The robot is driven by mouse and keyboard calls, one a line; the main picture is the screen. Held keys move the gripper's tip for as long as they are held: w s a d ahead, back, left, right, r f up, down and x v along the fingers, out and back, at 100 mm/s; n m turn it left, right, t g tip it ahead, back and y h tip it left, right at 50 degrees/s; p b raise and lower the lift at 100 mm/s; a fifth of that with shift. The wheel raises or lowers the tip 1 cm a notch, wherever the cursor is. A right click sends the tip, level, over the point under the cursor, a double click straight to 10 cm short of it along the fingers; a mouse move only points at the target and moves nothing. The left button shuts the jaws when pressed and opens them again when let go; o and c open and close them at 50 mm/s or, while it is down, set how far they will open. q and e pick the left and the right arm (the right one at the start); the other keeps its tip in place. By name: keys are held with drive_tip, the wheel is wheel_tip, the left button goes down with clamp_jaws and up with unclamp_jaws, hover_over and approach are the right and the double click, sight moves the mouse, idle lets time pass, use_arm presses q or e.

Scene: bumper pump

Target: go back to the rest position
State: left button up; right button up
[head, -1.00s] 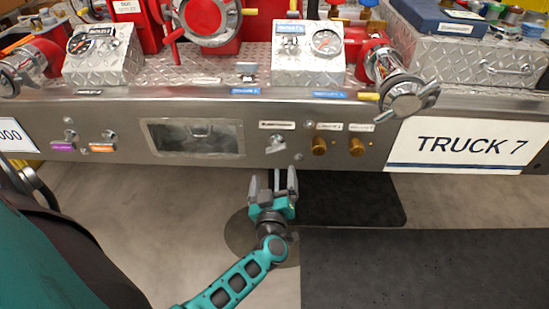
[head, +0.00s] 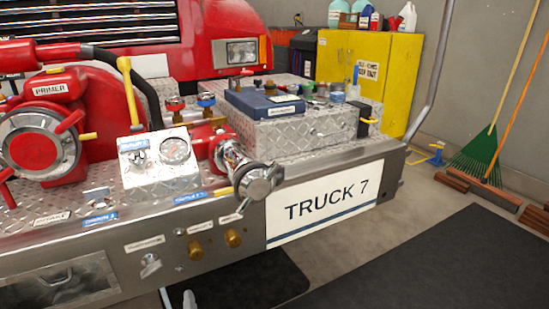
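Only the two fingertips of my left gripper (head: 177,299) show, at the bottom edge of the head view. They stand apart with nothing visible between them, below the front panel of the fire truck bumper (head: 217,245). The rest of that gripper and its arm are cut off by the frame. My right gripper is out of view.
The bumper carries a silver gauge box (head: 160,165), a capped outlet (head: 260,183), brass knobs (head: 233,238) and a TRUCK 7 sign (head: 325,202). A dark mat (head: 445,265) covers clear floor at right.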

use_arm(q)
drive_tip(key=s+d+f+m+g+h, duration=0.1)
drive_tip(key=s+d+m+g+h, duration=0.5)
drive_tip(key=s+d+m+h, duration=0.5)
drive_tip(key=s+a+r+y+p, duration=0.1)
drive_tip(key=r+p, duration=0.3)
drive_tip(key=p, duration=0.3)
drive_tip(key=s+a+r+y+p, duration=0.1)
drive_tip(key=a+r+p, duration=0.1)
drive_tip(key=r+p, duration=0.3)
drive_tip(key=shift+s+a+r+p, duration=0.15)
drive_tip(key=shift+s+a+p, duration=0.15)
drive_tip(key=shift+p, duration=0.7)
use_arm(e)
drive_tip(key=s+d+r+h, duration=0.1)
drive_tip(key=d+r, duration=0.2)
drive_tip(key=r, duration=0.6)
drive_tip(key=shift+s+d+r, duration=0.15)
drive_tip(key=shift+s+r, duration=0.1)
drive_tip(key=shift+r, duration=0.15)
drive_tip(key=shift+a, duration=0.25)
